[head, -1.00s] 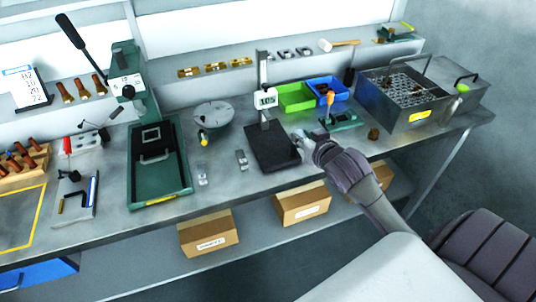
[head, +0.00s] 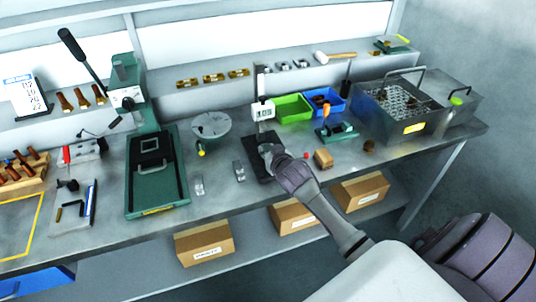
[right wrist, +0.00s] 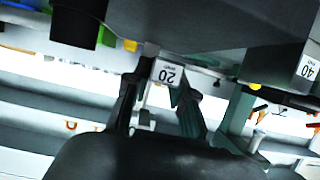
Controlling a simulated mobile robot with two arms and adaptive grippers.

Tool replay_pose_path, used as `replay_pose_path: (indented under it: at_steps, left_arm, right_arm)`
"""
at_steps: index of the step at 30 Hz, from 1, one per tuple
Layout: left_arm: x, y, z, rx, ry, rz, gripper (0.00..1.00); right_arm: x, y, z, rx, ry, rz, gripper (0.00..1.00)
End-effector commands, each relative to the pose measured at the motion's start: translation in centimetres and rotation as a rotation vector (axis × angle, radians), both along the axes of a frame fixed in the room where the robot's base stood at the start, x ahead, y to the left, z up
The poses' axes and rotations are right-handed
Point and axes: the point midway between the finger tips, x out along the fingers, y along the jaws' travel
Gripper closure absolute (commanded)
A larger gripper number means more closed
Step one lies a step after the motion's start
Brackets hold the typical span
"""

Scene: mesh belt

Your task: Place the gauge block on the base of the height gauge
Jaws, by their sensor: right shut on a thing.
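The height gauge (head: 263,110) stands upright on the bench, with a white display on its column and a flat black base (head: 249,160). My right gripper (head: 267,150) is over the right part of that base and hides some of it. In the right wrist view its two fingers (right wrist: 160,88) are shut on a small grey gauge block (right wrist: 167,72) marked 20. A large dark surface, apparently the base, is close to the block there; I cannot tell whether they touch. My left gripper is not in view.
Two small metal blocks (head: 198,185) (head: 239,172) stand left of the base; one marked 40 (right wrist: 307,68) shows in the wrist view. A green press (head: 155,195) stands left.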

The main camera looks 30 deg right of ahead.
Motion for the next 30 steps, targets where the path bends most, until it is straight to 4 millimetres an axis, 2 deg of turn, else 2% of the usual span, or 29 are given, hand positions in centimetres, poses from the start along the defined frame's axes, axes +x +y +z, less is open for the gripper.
replay_pose_path:
  at_steps: [4,16,17,21,30]
  left_arm:
    - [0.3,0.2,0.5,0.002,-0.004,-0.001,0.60]
    - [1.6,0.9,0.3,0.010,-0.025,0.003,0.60]
    - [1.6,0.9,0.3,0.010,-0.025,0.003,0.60]
    - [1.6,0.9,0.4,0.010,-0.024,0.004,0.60]
    - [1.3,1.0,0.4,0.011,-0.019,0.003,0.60]
  right_arm:
    - [0.0,0.0,-1.8,0.002,0.001,-0.001,1.00]
    - [0.0,0.0,-2.5,0.001,-0.001,0.000,1.00]
    - [-0.1,0.0,-2.5,0.001,0.001,0.000,0.72]
    - [-0.1,0.0,-2.5,0.001,0.001,0.000,0.51]
    - [-0.1,0.0,-2.3,0.000,0.000,0.000,0.51]
